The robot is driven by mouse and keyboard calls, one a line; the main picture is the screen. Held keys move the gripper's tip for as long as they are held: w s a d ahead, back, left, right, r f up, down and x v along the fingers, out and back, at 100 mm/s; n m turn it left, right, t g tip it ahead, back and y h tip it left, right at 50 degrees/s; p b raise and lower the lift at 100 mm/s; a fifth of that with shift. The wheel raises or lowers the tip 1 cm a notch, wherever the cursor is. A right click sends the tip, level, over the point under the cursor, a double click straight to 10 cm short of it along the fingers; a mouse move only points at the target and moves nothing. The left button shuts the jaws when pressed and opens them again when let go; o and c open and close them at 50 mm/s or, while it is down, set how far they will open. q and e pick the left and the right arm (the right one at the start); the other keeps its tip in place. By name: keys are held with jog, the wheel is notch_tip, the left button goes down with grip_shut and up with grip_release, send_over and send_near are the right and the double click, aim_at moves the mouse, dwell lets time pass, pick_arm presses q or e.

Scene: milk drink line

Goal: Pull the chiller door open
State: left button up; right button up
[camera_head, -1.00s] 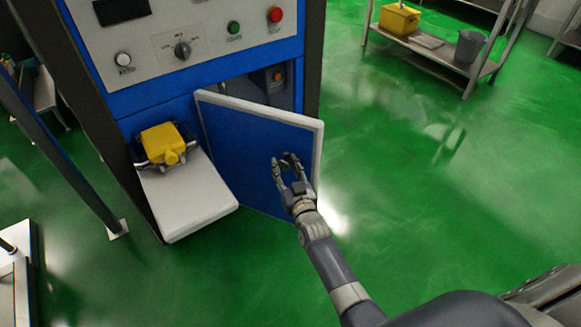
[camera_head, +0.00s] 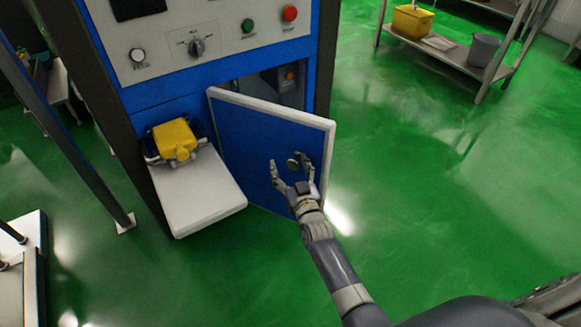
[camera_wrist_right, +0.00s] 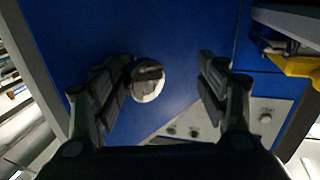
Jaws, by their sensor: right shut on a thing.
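The blue chiller door (camera_head: 240,145) with its pale edge stands ajar on the blue machine, its right side swung out. A dark gap shows above and behind it. A round knob (camera_head: 293,165) is on the door's front face and also shows in the right wrist view (camera_wrist_right: 149,82). My right gripper (camera_head: 291,168) is at the door with its fingers spread on either side of the knob. In the right wrist view (camera_wrist_right: 165,68) the left finger is close to the knob, and a clear gap lies between the knob and the right finger. My left gripper is not in view.
A white shelf (camera_head: 200,195) juts out left of the door, with a yellow part (camera_head: 174,139) at its back. A control panel (camera_head: 200,35) is above. A metal rack (camera_head: 460,55) stands at the back right. Green floor right of the door is clear.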

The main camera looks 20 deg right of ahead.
jog(key=shift+a+r, duration=0.1)
jog(key=shift+a, duration=0.15)
jog(key=s, duration=1.2)
